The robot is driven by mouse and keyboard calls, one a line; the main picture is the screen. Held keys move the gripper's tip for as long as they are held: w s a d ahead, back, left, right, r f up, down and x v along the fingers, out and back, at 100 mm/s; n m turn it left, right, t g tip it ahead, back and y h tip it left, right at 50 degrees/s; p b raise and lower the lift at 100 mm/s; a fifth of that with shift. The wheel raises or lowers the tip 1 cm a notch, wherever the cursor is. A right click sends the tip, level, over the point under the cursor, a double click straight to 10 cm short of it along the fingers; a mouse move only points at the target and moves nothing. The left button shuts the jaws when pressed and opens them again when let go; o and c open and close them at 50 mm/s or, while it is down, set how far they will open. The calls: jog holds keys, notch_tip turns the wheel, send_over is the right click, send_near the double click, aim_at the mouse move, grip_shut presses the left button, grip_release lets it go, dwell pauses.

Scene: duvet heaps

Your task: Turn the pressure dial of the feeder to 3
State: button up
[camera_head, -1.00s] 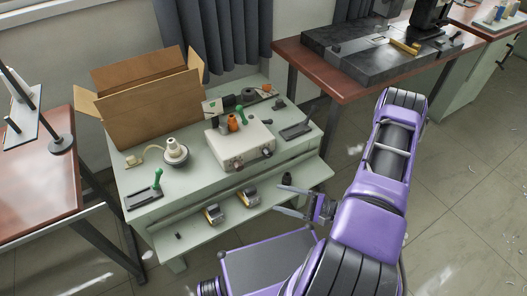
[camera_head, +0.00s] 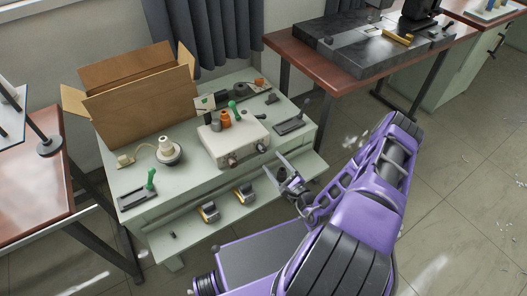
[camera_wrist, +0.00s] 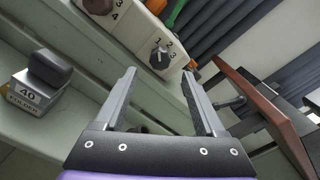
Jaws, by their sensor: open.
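The feeder (camera_head: 234,141) is a pale box on the green bench, with two dark knobs on its front. The other knob (camera_wrist: 98,4) is cut off at the top edge, near the numbers 3 and 4. I cannot read a pressure label or the dial's exact setting. My gripper (camera_wrist: 158,76) is open and empty. Its fingers point at the right-hand dial, apart from it, one on either side in the wrist view.
A small labelled block (camera_wrist: 38,92) lies on the lower shelf, left of my gripper. A red-brown table (camera_head: 300,60) stands behind right.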

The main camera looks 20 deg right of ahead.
aim_at(264, 152)
jog(key=w, duration=0.3)
jog(key=w+a, duration=0.1)
jog(key=w, duration=0.3)
jog(key=shift+w+a, duration=0.1)
jog(key=shift+a, duration=0.1)
grip_shut()
